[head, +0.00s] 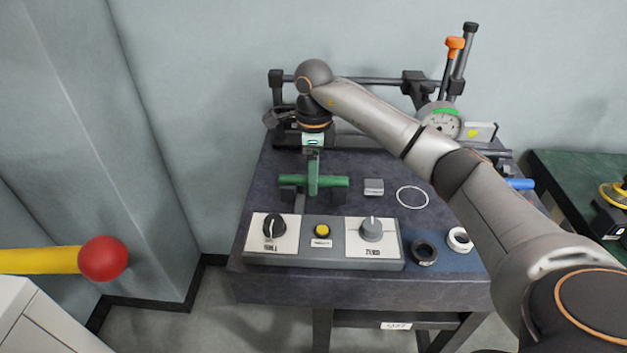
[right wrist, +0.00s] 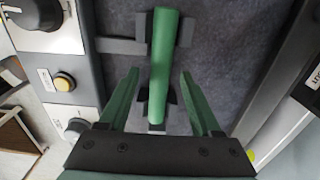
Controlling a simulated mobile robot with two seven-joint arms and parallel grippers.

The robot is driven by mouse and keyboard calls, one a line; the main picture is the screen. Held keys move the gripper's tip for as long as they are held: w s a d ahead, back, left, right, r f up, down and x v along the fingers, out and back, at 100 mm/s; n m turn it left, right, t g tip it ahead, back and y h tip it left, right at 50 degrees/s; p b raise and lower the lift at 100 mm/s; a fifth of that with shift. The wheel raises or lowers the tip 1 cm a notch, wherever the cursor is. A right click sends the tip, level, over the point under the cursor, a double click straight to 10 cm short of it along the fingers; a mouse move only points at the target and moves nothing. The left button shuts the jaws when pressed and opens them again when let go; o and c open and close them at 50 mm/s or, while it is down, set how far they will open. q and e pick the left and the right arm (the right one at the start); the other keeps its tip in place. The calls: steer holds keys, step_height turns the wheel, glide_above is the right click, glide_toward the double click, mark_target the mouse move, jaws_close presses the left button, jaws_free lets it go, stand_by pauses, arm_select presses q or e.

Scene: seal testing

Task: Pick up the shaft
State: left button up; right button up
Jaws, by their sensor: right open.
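The shaft (head: 335,181) is a green cylinder lying level across two dark support blocks behind the control panel. In the right wrist view the shaft (right wrist: 163,50) runs lengthwise between my right gripper's two green fingers. My right gripper (head: 314,188) points down over the middle of the shaft and hides part of it in the head view. Its fingers are open, with a gap on each side of the shaft, and they hold nothing. My left gripper is not in view.
The panel (head: 322,255) with two black-and-grey knobs and a yellow button stands in front of the shaft. A grey block (head: 374,187), a thin white ring (head: 412,197), a black ring (head: 424,252) and a white ring (head: 459,239) lie to the right. A dial gauge (head: 441,121) stands behind.

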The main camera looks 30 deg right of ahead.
jaws_close()
stand_by(0.5)
steer(key=shift+r, duration=0.1)
stand_by(0.8)
